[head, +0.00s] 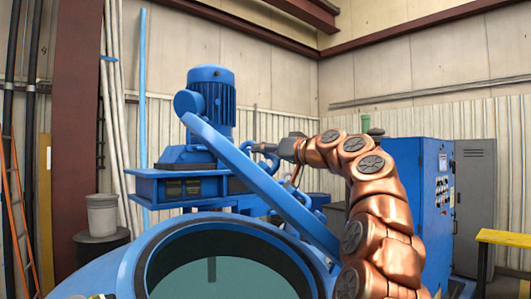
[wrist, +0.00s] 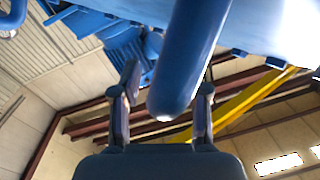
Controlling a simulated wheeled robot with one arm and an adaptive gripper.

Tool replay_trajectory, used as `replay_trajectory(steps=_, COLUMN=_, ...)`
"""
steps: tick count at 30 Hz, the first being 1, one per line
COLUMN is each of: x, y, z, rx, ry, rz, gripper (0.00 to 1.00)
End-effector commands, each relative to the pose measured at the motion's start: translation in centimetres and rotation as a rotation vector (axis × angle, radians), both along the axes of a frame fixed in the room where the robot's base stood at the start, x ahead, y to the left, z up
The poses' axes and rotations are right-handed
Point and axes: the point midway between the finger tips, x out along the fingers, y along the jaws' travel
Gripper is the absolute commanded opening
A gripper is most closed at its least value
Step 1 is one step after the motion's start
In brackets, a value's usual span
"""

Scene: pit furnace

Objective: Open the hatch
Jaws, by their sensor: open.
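The blue hatch (head: 245,165) is a round lid seen nearly edge-on. It stands tilted up, leaning to the left, above the furnace's round opening (head: 160,255). The opening is uncovered, with a pale greenish inside. My gripper (head: 264,148) is at the right, outer side of the raised hatch, near its upper half. In the wrist view my gripper (wrist: 168,80) has its two fingers apart. A rounded blue bar (wrist: 185,60), apparently the hatch's handle, reaches down between them. I cannot tell whether either finger touches it.
A blue motor (head: 211,95) on a blue bracket stands behind the hatch. A blue control cabinet (head: 430,190) and a grey cabinet (head: 475,195) stand at the right. A grey bucket (head: 102,215) and an orange ladder (head: 18,220) are at the left.

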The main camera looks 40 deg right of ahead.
Motion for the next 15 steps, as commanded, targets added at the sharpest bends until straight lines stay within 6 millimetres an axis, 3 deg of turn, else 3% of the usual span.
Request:
replay_trajectory(steps=8, x=-1.2, y=-0.2, z=0.1, rx=0.001, ry=-0.001, rz=0.001, gripper=0.44)
replay_trajectory(steps=15, x=-4.2, y=-0.6, z=0.2, rx=0.000, ry=-0.004, rz=0.000, gripper=0.44)
